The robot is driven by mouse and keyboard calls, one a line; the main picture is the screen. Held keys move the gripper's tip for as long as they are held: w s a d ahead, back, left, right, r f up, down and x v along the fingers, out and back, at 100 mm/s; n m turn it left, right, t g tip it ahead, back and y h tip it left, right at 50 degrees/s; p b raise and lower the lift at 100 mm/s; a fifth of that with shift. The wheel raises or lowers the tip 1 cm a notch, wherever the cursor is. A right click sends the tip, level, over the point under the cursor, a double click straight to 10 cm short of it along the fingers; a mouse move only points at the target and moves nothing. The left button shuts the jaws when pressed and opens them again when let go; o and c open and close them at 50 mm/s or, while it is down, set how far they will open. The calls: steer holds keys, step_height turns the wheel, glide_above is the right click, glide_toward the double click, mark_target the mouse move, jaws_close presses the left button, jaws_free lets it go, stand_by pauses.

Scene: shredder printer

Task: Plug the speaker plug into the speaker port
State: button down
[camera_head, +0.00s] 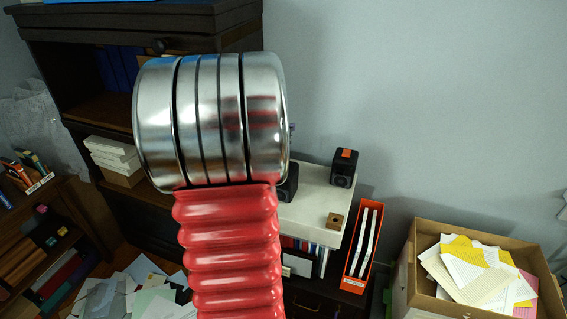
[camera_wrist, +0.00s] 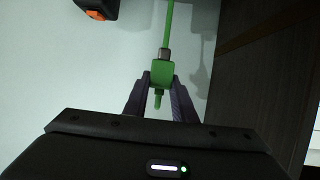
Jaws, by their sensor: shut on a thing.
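In the wrist view, my gripper (camera_wrist: 161,88) is shut on a green plug (camera_wrist: 162,73). A grey collar and a green cable (camera_wrist: 169,25) run from the plug toward the top of the picture, and a short green piece sticks out between the fingers on the other side. In the head view, my red and metal arm hides the gripper and the plug. A black speaker (camera_head: 344,168) with an orange top stands on a white surface, and a second black speaker (camera_head: 288,184) is partly behind my arm. I cannot make out the speaker port for certain.
A cardboard box (camera_head: 408,268) of papers is at the lower right, and a dark shelf (camera_head: 62,70) at the left.

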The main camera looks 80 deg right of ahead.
steer(key=shift+f, duration=0.1)
steer(key=shift+f, duration=2.45)
steer(key=shift+f, duration=2.3)
steer(key=c, duration=1.5)
jaws_free()
steer(key=shift+o, duration=0.2)
